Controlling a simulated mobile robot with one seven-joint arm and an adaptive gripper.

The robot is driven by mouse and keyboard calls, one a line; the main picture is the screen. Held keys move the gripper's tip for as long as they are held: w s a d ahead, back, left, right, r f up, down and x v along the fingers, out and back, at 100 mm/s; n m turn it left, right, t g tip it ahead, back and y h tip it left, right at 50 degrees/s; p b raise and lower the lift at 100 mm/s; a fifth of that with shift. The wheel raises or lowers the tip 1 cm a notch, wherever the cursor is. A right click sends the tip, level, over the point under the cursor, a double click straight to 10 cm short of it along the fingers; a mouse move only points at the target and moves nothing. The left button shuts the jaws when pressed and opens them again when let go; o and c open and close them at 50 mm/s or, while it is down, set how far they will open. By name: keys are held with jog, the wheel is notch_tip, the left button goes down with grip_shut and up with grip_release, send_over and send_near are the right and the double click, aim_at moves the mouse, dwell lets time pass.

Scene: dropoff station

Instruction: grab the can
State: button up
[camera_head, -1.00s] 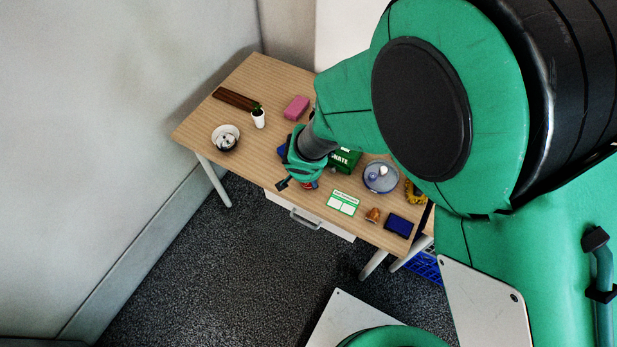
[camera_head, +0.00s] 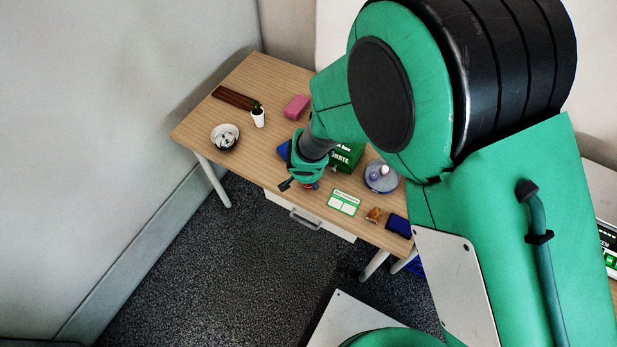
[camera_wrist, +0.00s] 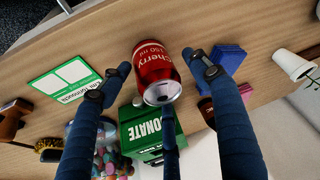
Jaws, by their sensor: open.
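The can is red with white "Cherry" lettering, and in the wrist view the can (camera_wrist: 155,70) sits on the wooden table (camera_wrist: 262,28). My gripper (camera_wrist: 160,78) is open, with one finger on each side of the can. The left finger looks a little apart from the can, and the right finger is close to its side. In the head view my gripper (camera_head: 298,184) is over the table's front edge, and only a small red part of the can (camera_head: 309,186) shows beneath it.
A green donate box (camera_head: 347,157) stands just behind the can. A white bowl (camera_head: 225,137) and a small potted plant (camera_head: 257,116) stand to the left.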

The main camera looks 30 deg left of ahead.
dwell(0.3)
jog(key=c, duration=0.8)
jog(key=shift+r, duration=0.1)
jog(key=shift+r, duration=0.45)
notch_tip(320, 180, up, 3)
jog(key=shift+r+p, duration=0.1)
jog(key=shift+p, duration=0.85)
jog(key=shift+s+d+f+b, duration=0.3)
jog(key=shift+s+d+r+b, duration=0.25)
jog(key=shift+s+d, duration=1.5)
jog(key=shift+d, duration=0.1)
jog(key=shift+s+d+r+b, duration=0.2)
jog(key=shift+s+d+b, duration=0.1)
jog(key=shift+s+d, duration=1.45)
jog(key=shift+s+d+r+b, duration=0.25)
jog(key=shift+s+d, duration=1.45)
jog(key=shift+d, duration=0.2)
